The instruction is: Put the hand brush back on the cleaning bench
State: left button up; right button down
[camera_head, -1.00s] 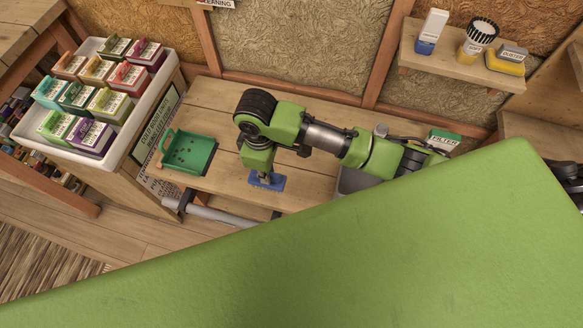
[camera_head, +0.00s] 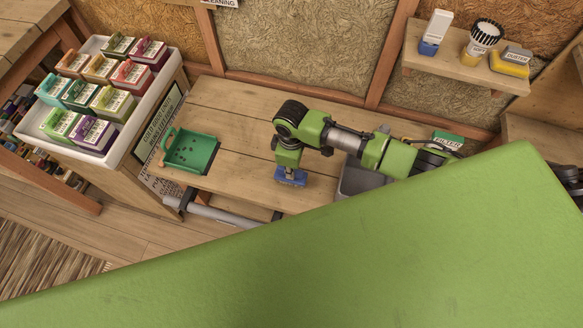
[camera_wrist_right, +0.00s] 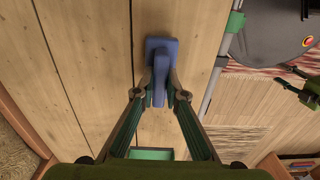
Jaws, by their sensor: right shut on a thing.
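The blue hand brush (camera_head: 291,179) is at the front part of the wooden cleaning bench (camera_head: 235,125), left of a grey basin. My right gripper (camera_head: 290,168) comes down on it from above. In the right wrist view the fingers are shut on the narrow blue handle of the brush (camera_wrist_right: 161,48), its wider blue part beyond the fingertips. I cannot tell whether the brush touches the planks; its bristles are hidden. A dark and green part at the right edge of that view looks like my left gripper (camera_wrist_right: 284,76); its jaws are too small to judge.
A green dustpan (camera_head: 190,150) lies on a dark patch at the bench's left end. A grey basin (camera_head: 358,180) is right of the brush. A white tray of coloured cartons (camera_head: 128,140) stands left of the bench. A shelf (camera_head: 455,67) holds several cleaning items. Bench planks behind the brush are clear.

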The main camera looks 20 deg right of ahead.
jog(key=c, duration=2)
grip_release()
jog(key=shift+f, duration=0.1)
jog(key=shift+c, duration=0.2)
notch_tip(320, 180, up, 12)
jog(key=shift+r+p, duration=0.2)
jog(key=shift+p, duration=0.2)
